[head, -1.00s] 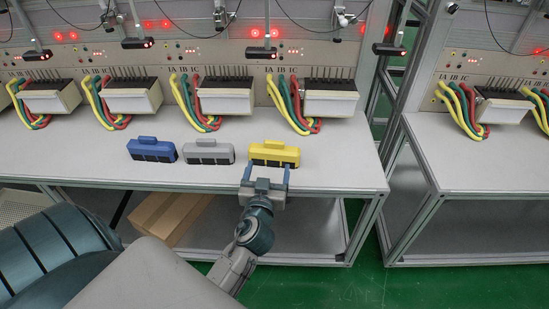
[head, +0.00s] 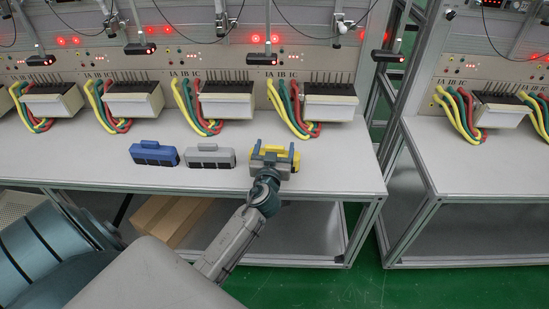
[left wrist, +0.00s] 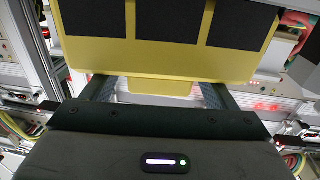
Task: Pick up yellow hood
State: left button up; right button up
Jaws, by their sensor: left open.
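The yellow hood (head: 296,163) sits on the grey bench at the right end of a row of hoods. My left gripper (head: 274,148) is over it and hides much of it. In the left wrist view the yellow hood (left wrist: 160,60) fills the top, with dark panels on its face. The open fingers of my left gripper (left wrist: 155,92) lie on either side of its narrow yellow tab, with gaps at both sides. I cannot tell whether the fingers touch the hood. My right gripper is not in view.
A grey hood (head: 210,157) and a blue hood (head: 154,154) stand to the left on the bench (head: 345,175). Behind are white meter boxes (head: 228,105) with coloured cables. A cardboard box (head: 170,218) lies under the bench. The bench right of the yellow hood is clear.

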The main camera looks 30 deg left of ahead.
pick_arm(q)
jog(key=c, duration=1.1)
